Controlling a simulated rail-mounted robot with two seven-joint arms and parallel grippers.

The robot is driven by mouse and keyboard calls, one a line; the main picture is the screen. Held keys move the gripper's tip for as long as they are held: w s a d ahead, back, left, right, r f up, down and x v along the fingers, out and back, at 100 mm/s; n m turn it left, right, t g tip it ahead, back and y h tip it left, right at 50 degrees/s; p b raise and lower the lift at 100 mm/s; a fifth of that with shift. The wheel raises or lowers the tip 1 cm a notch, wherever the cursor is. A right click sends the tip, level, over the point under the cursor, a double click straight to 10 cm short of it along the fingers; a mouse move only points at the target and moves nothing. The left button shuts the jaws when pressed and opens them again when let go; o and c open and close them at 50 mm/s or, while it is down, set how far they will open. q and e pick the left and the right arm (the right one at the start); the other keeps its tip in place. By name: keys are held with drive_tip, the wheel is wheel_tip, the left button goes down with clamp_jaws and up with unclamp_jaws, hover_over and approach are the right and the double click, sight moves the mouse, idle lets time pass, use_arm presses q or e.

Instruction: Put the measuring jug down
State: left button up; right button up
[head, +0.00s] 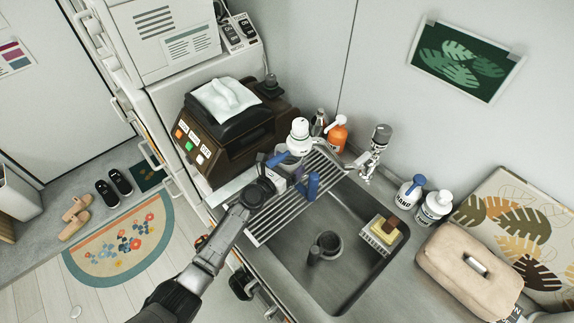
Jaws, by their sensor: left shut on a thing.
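My left gripper (294,173) reaches in from the lower left, its blue-tipped fingers over the drying rack at the sink's left side. It is shut on a pale thing (297,177), which I take to be the measuring jug. Only a small part of it shows between the fingers. Its shape, and whether it touches the rack, cannot be made out. The slatted metal rack (269,224) spans the left part of the sink. My right gripper is not in view.
A white-topped container (299,136), an orange bottle (337,134) and the tap (375,150) stand behind the rack. A brown machine (232,140) is at left, a beige bag (470,268) at right.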

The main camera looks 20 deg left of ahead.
use_arm(q)
drive_tip(key=shift+f, duration=0.1)
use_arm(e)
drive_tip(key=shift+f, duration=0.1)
use_arm(q)
drive_tip(key=o, duration=1.1)
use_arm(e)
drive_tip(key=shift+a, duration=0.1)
use_arm(q)
drive_tip(key=shift+s+a, duration=0.1)
drive_tip(key=shift+s, duration=0.15)
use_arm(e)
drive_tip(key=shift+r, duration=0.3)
use_arm(q)
drive_tip(key=p+v, duration=0.2)
drive_tip(key=v, duration=0.8)
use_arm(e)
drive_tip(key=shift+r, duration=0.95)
use_arm(q)
drive_tip(key=shift+v, duration=0.8)
